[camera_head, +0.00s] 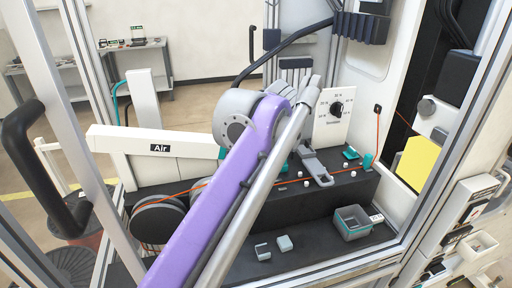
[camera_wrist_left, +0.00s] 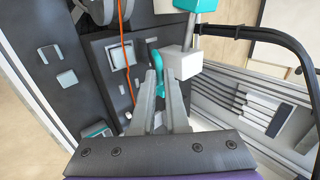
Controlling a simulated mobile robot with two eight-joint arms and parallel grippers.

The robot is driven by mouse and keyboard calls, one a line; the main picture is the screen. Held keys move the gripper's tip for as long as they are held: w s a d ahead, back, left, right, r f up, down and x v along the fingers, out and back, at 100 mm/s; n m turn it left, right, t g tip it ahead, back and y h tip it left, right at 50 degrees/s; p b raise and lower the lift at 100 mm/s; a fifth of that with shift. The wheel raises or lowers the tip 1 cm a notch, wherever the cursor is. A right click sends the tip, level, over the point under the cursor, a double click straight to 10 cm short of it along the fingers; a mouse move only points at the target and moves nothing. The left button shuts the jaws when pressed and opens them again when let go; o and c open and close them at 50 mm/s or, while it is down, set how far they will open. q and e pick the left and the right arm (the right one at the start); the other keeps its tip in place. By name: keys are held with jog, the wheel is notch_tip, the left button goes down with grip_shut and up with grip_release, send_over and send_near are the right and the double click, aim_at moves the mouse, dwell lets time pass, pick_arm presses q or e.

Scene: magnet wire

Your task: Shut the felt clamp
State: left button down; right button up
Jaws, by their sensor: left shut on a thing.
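My left arm crosses the middle of the head view, and its gripper is hidden behind the purple link there. In the left wrist view my left gripper (camera_wrist_left: 163,83) has its two grey fingers close together, shut on a small curved teal part (camera_wrist_left: 155,69), which looks like the felt clamp. The fingers hide most of this part, so its angle is unclear. An orange wire (camera_wrist_left: 129,62) runs past just left of the fingers. It also shows in the head view (camera_head: 337,173) along the black bench. My right gripper is not in view.
In the head view, a white beam marked Air (camera_head: 115,141) stands left of my arm. A grey bin (camera_head: 352,224) and small grey blocks (camera_head: 285,243) sit on the lower shelf. In the wrist view, a white block (camera_wrist_left: 182,63) is close to the right finger, with black cables beyond.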

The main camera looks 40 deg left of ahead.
pick_arm(q)
jog(key=s+d+f+t+y+b, duration=0.2)
jog(key=f+t+y+b, duration=0.1)
jog(key=f, duration=0.3)
jog(key=s+d+f+t+y+b, duration=0.2)
jog(key=d+f+t+y+b, duration=0.1)
jog(key=f+y+b, duration=0.1)
jog(key=shift+s+d+f+t+y, duration=0.2)
jog(key=shift+f+t+y, duration=0.3)
jog(key=shift+f, duration=0.6)
jog(key=c, duration=0.9)
grip_release()
jog(key=v, duration=1)
jog(key=shift+s+d, duration=0.15)
jog(key=shift+d, duration=0.25)
